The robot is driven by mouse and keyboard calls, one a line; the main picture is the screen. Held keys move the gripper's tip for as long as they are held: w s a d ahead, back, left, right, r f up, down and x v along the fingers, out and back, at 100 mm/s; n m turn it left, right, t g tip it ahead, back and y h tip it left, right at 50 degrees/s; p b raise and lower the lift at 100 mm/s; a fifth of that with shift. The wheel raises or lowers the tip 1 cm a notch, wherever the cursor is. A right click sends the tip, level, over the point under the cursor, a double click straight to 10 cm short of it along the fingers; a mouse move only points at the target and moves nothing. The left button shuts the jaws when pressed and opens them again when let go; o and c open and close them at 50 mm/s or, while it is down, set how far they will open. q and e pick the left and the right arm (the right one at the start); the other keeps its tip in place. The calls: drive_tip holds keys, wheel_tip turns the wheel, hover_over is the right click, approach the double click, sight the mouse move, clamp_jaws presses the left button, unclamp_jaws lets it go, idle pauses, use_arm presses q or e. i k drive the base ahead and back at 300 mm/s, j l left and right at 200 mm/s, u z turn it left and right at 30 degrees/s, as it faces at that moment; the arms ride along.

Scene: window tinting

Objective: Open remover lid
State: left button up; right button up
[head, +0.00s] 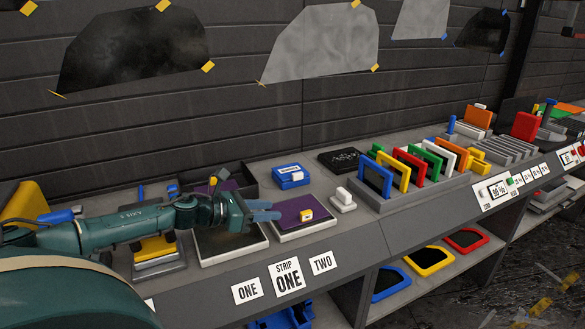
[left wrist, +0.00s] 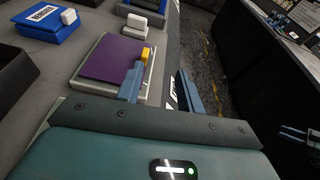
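The remover box (head: 291,177) is blue with a white label and a white handle on top, and stands at the back of the bench. It also shows at the upper left of the left wrist view (left wrist: 47,24), its label reading REMOVER. Its lid looks shut. My left gripper (head: 263,210) is over the bench's front part, left of the purple panel, in front of the box and apart from it. In the left wrist view its two blue fingers (left wrist: 160,88) are spread with nothing between them. Blue prongs (left wrist: 299,132) at that view's right edge look like my right gripper.
A purple panel (head: 288,222) with a yellow-and-white block (head: 306,215) lies in a tray beside my left fingers. A white block (head: 343,197) stands to its right. A rack of coloured frames (head: 408,190) is further right. A dark tray (head: 240,182) is left of the box.

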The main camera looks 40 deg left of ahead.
sight(295, 171)
drive_tip(key=i+j, duration=0.6)
drive_tip(key=j, duration=0.2)
drive_tip(key=i+l, duration=0.1)
drive_tip(key=i, duration=0.3)
